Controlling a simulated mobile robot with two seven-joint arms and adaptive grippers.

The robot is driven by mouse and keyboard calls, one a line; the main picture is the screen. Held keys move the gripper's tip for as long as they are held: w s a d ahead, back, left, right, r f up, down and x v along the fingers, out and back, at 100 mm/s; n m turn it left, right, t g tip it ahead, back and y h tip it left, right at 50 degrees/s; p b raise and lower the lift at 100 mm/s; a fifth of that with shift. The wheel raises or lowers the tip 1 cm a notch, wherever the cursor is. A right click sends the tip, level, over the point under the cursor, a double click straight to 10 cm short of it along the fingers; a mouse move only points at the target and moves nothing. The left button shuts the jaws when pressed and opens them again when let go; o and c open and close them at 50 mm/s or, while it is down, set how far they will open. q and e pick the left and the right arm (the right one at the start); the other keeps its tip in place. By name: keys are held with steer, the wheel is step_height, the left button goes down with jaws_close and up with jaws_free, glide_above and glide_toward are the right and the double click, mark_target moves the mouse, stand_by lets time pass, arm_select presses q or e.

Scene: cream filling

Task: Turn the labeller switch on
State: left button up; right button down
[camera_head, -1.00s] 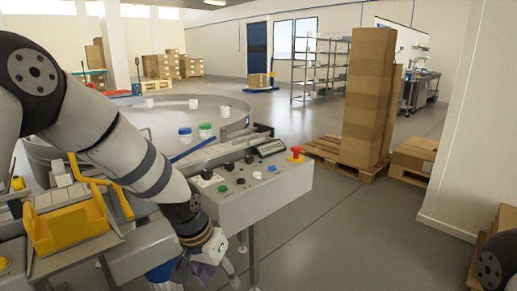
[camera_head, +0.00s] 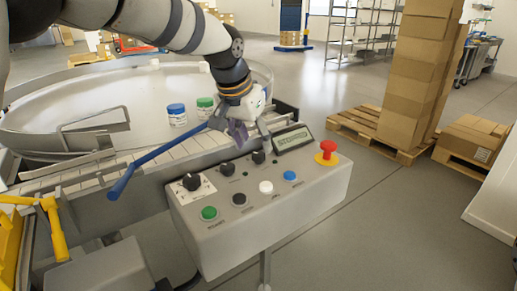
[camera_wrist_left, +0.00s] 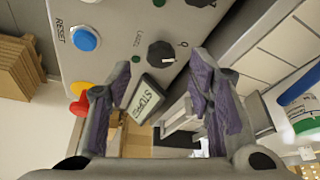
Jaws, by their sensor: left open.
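The grey control panel (camera_head: 255,205) carries three black rotary knobs along its back part. The knob nearest the display, the labeller switch (camera_head: 258,157), also shows in the left wrist view (camera_wrist_left: 160,53), with partly readable "LABEL" lettering beside it. My left gripper (camera_head: 240,132) is just behind and above this knob. In the left wrist view its two purple-padded fingers (camera_wrist_left: 163,78) are apart, with the knob beyond the gap and nothing held. I cannot tell whether they touch the knob. My right gripper is not in view.
A small display (camera_head: 293,140) with "STOP…" text and a red emergency button (camera_head: 328,152) sit on the panel's right. Green, black, white and blue buttons line its front. A blue-lidded jar (camera_head: 177,115) and a green-lidded jar (camera_head: 205,108) stand behind, near a blue bar (camera_head: 160,157).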

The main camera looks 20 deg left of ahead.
mark_target(258, 154)
arm_select(q)
steer(key=x, duration=0.4)
steer(key=shift+w, duration=0.1)
jaws_close()
